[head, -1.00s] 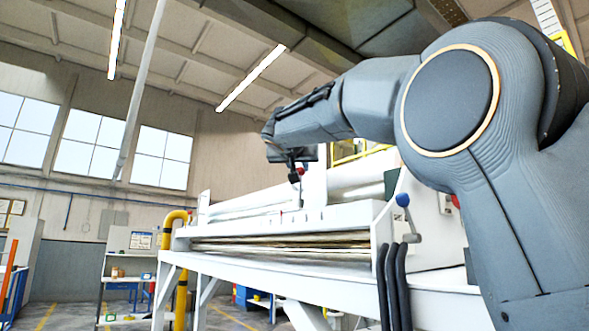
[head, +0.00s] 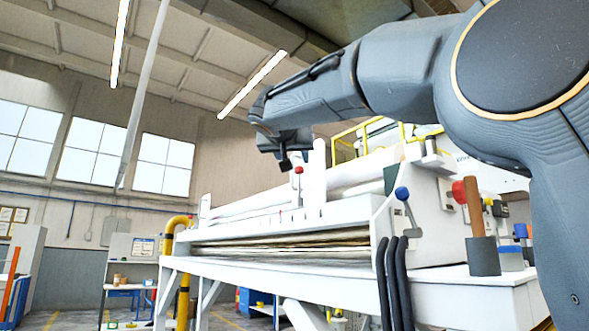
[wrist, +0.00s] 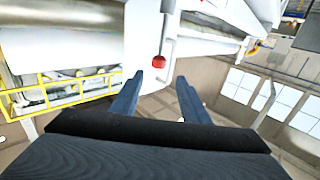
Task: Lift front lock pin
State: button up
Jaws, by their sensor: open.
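A red-knobbed pin (head: 298,171) stands on the white machine by a white upright, below and just right of my gripper (head: 284,163) in the head view. In the wrist view the red knob (wrist: 158,62) lies ahead of my gripper (wrist: 159,79), between the lines of its two fingers. The fingers are apart with nothing between them, and the knob appears clear of both. A blue-knobbed lever (head: 402,194) is at the machine's near end. No label shows which one is the front lock pin.
The white machine (head: 330,285) fills the middle. Rolls lie along its top. A tool with a wooden handle (head: 476,208) stands on its near end. Yellow railing (wrist: 50,95) shows at left in the wrist view. The air above the machine to the left is open.

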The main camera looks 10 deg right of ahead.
jog(key=v, duration=0.2)
jog(key=shift+s+d+b, duration=0.2)
jog(key=shift+s+b, duration=0.2)
jog(key=shift+s, duration=0.1)
jog(key=shift+d, duration=0.3)
